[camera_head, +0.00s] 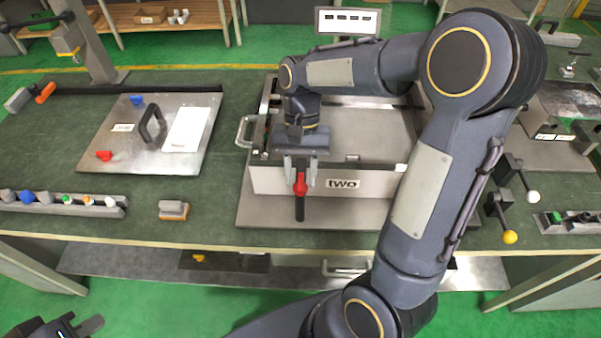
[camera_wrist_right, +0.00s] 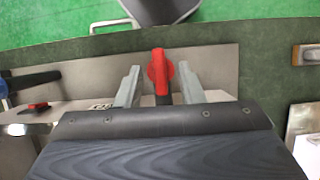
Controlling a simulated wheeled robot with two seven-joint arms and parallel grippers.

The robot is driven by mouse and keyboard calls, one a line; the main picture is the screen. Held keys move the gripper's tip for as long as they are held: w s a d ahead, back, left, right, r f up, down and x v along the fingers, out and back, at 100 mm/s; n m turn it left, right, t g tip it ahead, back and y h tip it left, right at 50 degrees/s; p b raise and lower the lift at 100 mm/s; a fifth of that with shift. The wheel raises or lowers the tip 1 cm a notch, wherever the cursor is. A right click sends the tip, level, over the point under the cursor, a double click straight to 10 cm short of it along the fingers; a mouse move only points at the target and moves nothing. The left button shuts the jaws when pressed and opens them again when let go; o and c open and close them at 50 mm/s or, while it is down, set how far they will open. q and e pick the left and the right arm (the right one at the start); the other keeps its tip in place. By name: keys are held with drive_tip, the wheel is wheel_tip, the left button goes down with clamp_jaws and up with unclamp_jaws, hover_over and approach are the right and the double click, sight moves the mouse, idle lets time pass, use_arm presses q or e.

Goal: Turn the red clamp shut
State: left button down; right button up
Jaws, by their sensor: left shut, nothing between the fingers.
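The red clamp (camera_head: 300,184) is on the front of the metal box labelled "two" (camera_head: 270,180), and its dark handle points down toward the table's front. My right gripper (camera_head: 300,164) reaches down over it from above, its fingers on either side of the red part. In the right wrist view the red clamp (camera_wrist_right: 160,72) stands between the two grey fingers of the right gripper (camera_wrist_right: 159,86), with gaps showing at both sides. The clamp's lower part is hidden behind the gripper body there. My left gripper (camera_head: 84,328) is at the bottom left corner, shut and empty, away from the table.
A metal plate (camera_head: 112,168) with a black handle and a red knob lies left of the box. A rack of coloured knobs (camera_head: 62,204) and a small block (camera_head: 173,210) stand near the front edge. Levers with yellow (camera_head: 510,236) and white balls are at right. My right arm hides the box's right side.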

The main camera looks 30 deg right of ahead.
drive_tip(key=v, duration=0.7)
drive_tip(key=shift+r, duration=0.25)
drive_tip(key=shift+d, duration=0.1)
drive_tip(key=s+a+f+n+t, duration=0.1)
drive_tip(key=s+n+t, duration=0.1)
drive_tip(key=s+t, duration=0.3)
drive_tip(key=s+a+f+n+t+y, duration=0.1)
drive_tip(key=s+t, duration=0.3)
drive_tip(key=s, duration=0.6)
drive_tip(key=shift+a+n+t, duration=0.4)
drive_tip(key=shift+a+n, duration=0.15)
drive_tip(key=shift+n, duration=0.35)
drive_tip(key=shift+f, duration=0.1)
